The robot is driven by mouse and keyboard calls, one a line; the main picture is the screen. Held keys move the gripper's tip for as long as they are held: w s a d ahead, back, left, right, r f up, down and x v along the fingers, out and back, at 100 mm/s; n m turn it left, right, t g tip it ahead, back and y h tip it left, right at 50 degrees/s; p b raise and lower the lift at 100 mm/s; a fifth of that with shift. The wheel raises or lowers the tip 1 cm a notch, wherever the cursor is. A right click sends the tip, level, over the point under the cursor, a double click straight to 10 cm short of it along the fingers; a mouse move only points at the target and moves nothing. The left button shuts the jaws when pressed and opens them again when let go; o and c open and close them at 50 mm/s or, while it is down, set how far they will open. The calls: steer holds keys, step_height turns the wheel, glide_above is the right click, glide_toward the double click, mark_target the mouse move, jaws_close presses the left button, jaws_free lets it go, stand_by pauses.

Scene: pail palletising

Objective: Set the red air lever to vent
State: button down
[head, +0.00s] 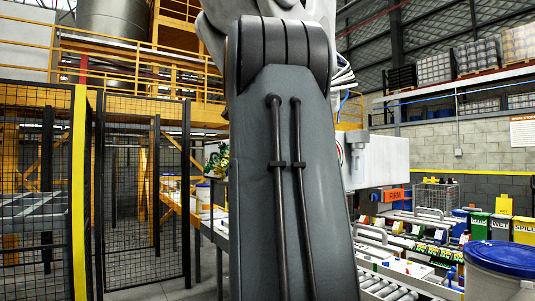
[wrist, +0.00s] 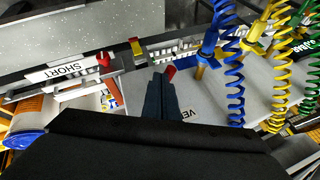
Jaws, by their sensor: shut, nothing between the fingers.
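In the wrist view my gripper (wrist: 168,80) is shut, its two dark fingers together and pointing up the picture. A small red tip (wrist: 171,71) shows right at the fingertips. It looks like the end of the red lever, but the fingers hide the rest and I cannot tell whether they touch it. A white label (wrist: 188,114) reading "VE", partly covered, lies just right of the fingers. In the head view my arm fills the middle, and neither gripper nor lever can be made out.
Left of the fingers are a "SHORT" sign (wrist: 66,71) and an orange-red part (wrist: 109,82). Blue (wrist: 236,85) and yellow (wrist: 282,65) coiled hoses hang at the right. In the head view a mesh fence (head: 140,200) stands left, a blue-lidded pail (head: 500,262) lower right.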

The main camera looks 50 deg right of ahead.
steer(key=shift+w+d, duration=0.2)
steer(key=shift+w, duration=0.55)
steer(key=s+a+f+b+v, duration=0.1)
steer(key=b+v, duration=0.1)
steer(key=v, duration=1)
steer(key=shift+s+a, duration=0.15)
steer(key=shift+a, duration=0.4)
steer(key=shift+r, duration=0.1)
